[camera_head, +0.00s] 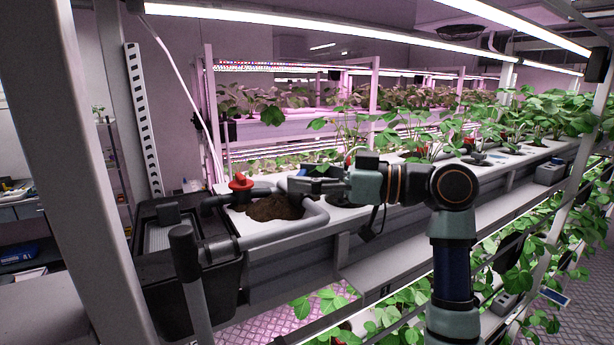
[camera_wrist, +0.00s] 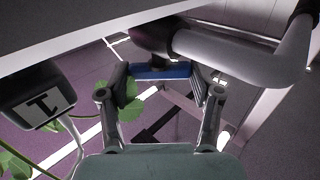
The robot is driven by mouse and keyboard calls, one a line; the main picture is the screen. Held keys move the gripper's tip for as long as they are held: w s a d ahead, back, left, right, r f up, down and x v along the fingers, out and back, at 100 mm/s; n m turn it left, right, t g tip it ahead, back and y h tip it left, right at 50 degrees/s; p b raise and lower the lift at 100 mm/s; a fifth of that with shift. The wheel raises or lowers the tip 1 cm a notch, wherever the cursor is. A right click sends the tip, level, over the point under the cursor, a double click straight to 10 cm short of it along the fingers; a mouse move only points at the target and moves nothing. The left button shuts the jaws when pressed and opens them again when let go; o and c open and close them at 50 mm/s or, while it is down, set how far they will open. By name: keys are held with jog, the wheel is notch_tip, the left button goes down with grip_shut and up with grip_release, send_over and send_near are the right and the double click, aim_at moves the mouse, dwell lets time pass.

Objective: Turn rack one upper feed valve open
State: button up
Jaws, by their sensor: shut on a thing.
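My gripper (camera_head: 300,185) points left at the near end of the upper rack, beside the grey pipe and above dark soil. In the wrist view its two fingers (camera_wrist: 163,82) stand either side of a blue valve handle (camera_wrist: 165,71) and are shut on it. The handle sits by a dark round fitting (camera_wrist: 152,38) at the end of a grey pipe (camera_wrist: 235,55).
A black tank (camera_head: 160,270) stands at the rack's left end. The grey pipe (camera_head: 315,215) curves close below my gripper. A grey box marked 1 (camera_wrist: 38,98) hangs at left in the wrist view, with leaves below. Strawberry plants (camera_head: 425,140) line the rack to the right.

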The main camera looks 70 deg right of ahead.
jog(key=o, duration=1.1)
jog(key=shift+o, duration=0.2)
jog(key=s+d, duration=0.1)
jog(key=s, duration=1.1)
jog(key=shift+d, duration=0.3)
